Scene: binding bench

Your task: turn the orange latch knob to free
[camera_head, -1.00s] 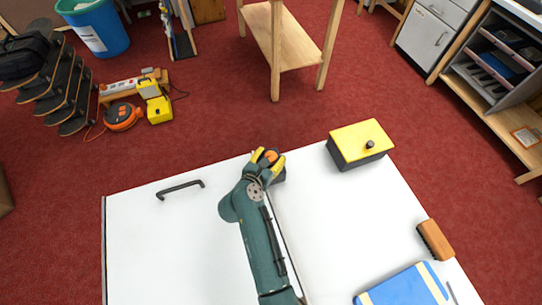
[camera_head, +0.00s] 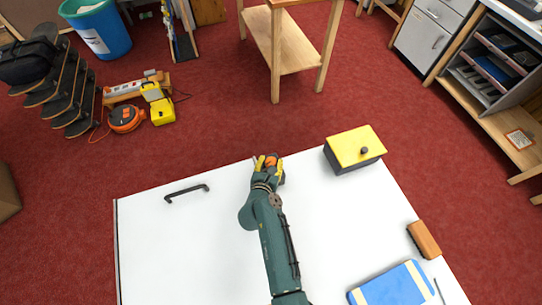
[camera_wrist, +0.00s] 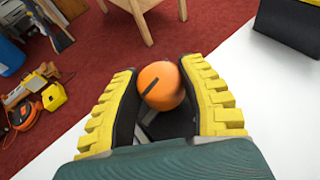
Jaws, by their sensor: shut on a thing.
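The orange latch knob (camera_wrist: 160,86) is a round orange knob with a dark line across its face, seen between my fingers in the wrist view. In the head view the knob (camera_head: 270,161) shows small at the back edge of the white bench top (camera_head: 180,245). My gripper (camera_wrist: 163,92) has yellow ribbed fingers, one on each side of the knob, and is shut on it. The gripper (camera_head: 268,165) also shows at the back edge in the head view. The latch's base is mostly hidden by my gripper.
A yellow-lidded box (camera_head: 355,146) with a dark knob stands to the right of the gripper. A black handle (camera_head: 186,192) lies on the left of the bench top. The left part is mostly clear.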

